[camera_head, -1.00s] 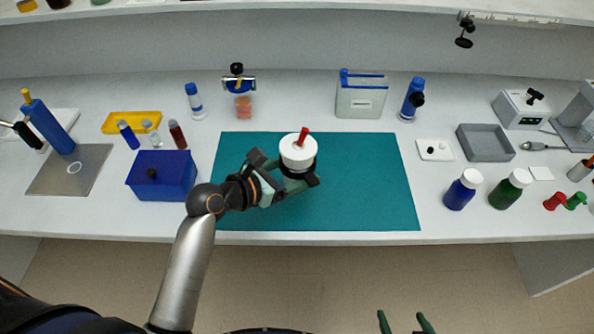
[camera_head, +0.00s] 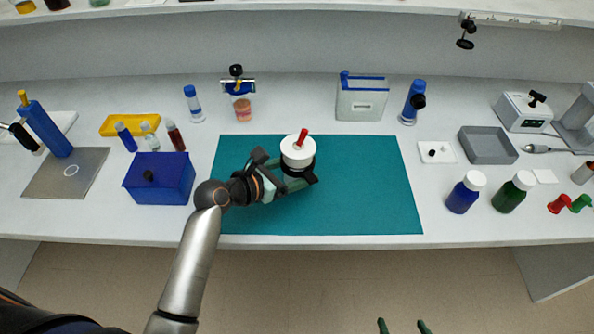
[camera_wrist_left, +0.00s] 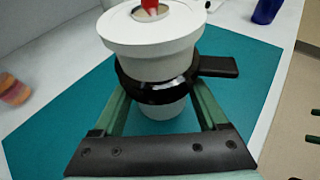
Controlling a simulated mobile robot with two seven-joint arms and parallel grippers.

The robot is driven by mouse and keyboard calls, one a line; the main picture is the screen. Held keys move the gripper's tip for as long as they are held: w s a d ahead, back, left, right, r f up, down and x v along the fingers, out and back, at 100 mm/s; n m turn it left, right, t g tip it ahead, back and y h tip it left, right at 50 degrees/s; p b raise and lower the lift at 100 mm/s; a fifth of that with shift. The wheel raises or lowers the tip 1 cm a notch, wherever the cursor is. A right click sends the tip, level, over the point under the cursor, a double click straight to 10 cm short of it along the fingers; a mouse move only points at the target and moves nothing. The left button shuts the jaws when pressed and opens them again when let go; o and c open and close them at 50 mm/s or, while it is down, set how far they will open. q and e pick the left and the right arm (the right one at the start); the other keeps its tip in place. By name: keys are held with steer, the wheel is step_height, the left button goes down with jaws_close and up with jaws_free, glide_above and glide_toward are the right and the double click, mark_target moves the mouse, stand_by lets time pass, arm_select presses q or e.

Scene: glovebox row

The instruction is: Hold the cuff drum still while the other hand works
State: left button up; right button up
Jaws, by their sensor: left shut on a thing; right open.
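The cuff drum (camera_head: 298,152) is a white drum with a wide rim, a black band around it and a red peg on top. It stands upright over the teal mat (camera_head: 360,190). My left gripper (camera_head: 294,181) is shut on it, its green fingers on either side below the rim. In the left wrist view the drum (camera_wrist_left: 150,40) fills the upper middle, with the black band and its side tab between the fingers (camera_wrist_left: 160,100). My right gripper (camera_head: 403,326) is open and empty at the bottom edge, away from the table; only its green fingertips show.
A blue box (camera_head: 160,178) stands left of the mat. A blue bottle (camera_head: 465,192) and a green bottle (camera_head: 513,192) stand right of it, near a grey tray (camera_head: 487,145). A grey container (camera_head: 361,98) stands behind. The mat around the drum is clear.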

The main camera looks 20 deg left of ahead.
arm_select(q)
steer(key=shift+w+a+f+b, duration=0.25)
steer(key=shift+w+f+b, duration=0.25)
steer(key=shift+w+f, duration=0.25)
steer(key=shift+w+a+f+b, duration=0.2)
steer(key=shift+w+f+b, duration=0.25)
steer(key=shift+w+f, duration=0.4)
steer(key=shift+w, duration=0.05)
steer(key=shift+w+a+f, duration=0.2)
steer(key=shift+w+f, duration=0.3)
steer(key=shift+w, duration=0.1)
steer(key=shift+f, duration=0.15)
stand_by(1.3)
